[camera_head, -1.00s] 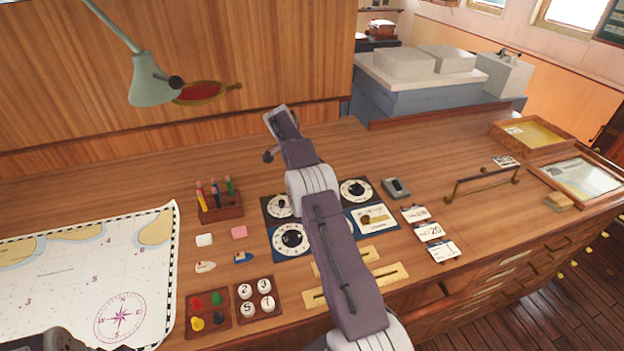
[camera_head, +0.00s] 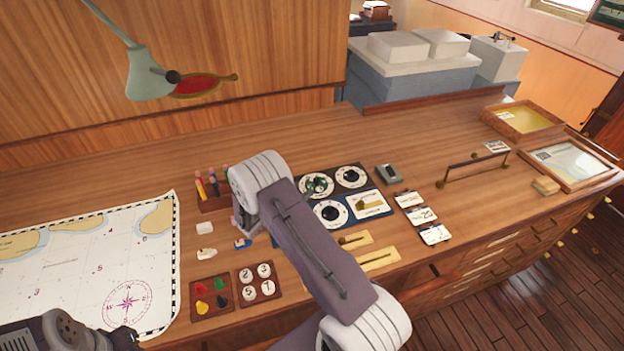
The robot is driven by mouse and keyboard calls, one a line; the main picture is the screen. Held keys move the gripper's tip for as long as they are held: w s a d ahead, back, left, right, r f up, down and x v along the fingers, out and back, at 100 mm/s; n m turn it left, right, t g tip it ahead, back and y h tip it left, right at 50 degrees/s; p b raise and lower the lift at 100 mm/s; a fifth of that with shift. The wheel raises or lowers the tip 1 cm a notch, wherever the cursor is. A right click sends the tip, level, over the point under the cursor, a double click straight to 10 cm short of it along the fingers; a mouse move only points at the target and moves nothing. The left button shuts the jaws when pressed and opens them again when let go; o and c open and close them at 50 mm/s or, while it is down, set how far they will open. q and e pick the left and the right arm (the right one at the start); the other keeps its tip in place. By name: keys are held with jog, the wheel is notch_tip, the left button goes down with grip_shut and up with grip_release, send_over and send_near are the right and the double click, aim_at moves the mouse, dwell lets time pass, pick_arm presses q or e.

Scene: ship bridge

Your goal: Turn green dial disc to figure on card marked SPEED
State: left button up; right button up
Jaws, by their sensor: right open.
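A round white dial (camera_head: 316,186) with a green part at its centre sits on a dark plate in the middle of the desk. The three cards are a top card (camera_head: 408,199), a middle card (camera_head: 422,215) and a bottom card (camera_head: 435,234), right of the dials. The middle card's figure looks like 20; their headings are too small to read. My right gripper (camera_head: 243,222) is left of the green dial, apart from it, pointing down and partly hidden behind its arm. Its jaws are open. Part of my left arm shows at the bottom left; its fingers are unclear.
Other dials stand beside and below, one (camera_head: 351,176) and another (camera_head: 330,213); my right arm covers the panel's left part. A pen rack (camera_head: 212,190), tray of coloured pegs (camera_head: 211,295), number discs (camera_head: 258,283), chart (camera_head: 80,265) and brass handle (camera_head: 473,168) surround them.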

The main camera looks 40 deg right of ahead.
aim_at(316, 180)
jog(key=shift+w+a, duration=0.1)
jog(key=shift+a, duration=0.15)
jog(key=p+x, duration=0.2)
jog(key=x, duration=0.7)
jog(key=shift+d, duration=0.25)
grip_shut()
jog(key=m+g+b, duration=0.1)
jog(key=b, duration=0.1)
jog(key=m+g+b, duration=0.1)
jog(key=b, duration=0.2)
jog(key=w+h+b, duration=0.1)
jog(key=b, duration=0.1)
jog(key=shift+a+f+m+g+b, duration=0.15)
jog(key=shift+f+m+g+b, duration=0.2)
jog(key=shift+m+g, duration=0.05)
jog(key=shift+r+g+b, duration=0.2)
jog(key=shift+g+b, duration=0.1)
jog(key=shift+r+m, duration=0.2)
jog(key=shift+m, duration=0.1)
